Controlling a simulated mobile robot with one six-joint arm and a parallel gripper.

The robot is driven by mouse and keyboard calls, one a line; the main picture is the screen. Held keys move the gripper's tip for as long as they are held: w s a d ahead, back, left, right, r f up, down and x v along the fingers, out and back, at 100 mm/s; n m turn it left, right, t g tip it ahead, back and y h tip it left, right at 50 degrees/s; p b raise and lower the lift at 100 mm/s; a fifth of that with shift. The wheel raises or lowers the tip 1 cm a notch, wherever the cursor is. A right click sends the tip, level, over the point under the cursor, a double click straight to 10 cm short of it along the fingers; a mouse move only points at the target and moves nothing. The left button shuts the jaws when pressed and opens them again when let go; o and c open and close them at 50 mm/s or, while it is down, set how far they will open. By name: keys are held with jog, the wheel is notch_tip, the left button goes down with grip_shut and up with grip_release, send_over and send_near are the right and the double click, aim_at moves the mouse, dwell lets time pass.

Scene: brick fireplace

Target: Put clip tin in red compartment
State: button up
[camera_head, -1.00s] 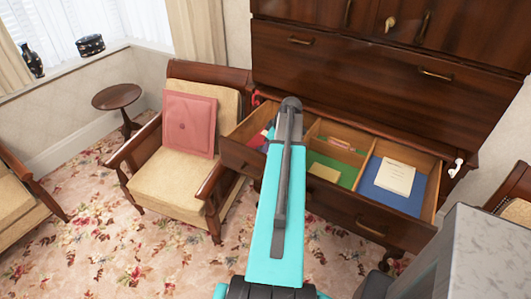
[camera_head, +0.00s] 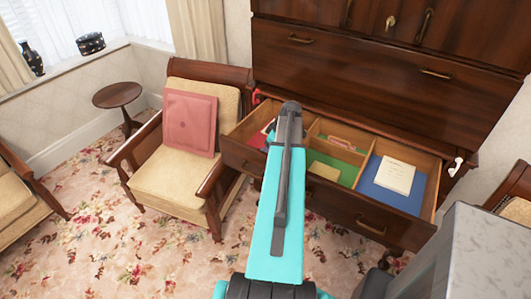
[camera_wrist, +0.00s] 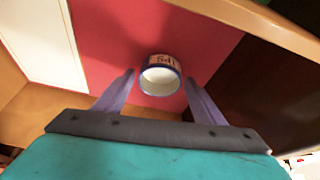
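The clip tin (camera_wrist: 160,61) is a short round tin with a blue rim, a lettered label and a pale round face turned toward the wrist camera. It shows against the red floor (camera_wrist: 215,38) of the red compartment. My gripper (camera_wrist: 160,77) is open, with one finger on each side of the tin and a visible gap on both sides. The tin seems to rest on the red floor, though its contact is hard to see. In the head view, my arm hides the tin and gripper; only part of the red compartment (camera_head: 258,139) shows.
A white paper or booklet (camera_wrist: 42,35) lies beside the tin. Wooden drawer walls (camera_wrist: 270,25) are close to my gripper. The green compartment (camera_head: 345,173) holds a yellowish pad and a pink item. The blue compartment (camera_head: 408,200) holds a cream notepad (camera_head: 395,176). An armchair (camera_head: 180,175) stands left.

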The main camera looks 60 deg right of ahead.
jog(key=shift+r, duration=0.1)
jog(key=shift+r, duration=0.15)
jog(key=b+v, duration=0.2)
jog(key=v, duration=0.9)
jog(key=shift+s+r+b, duration=0.15)
jog(key=shift+r+b, duration=0.25)
dwell(0.8)
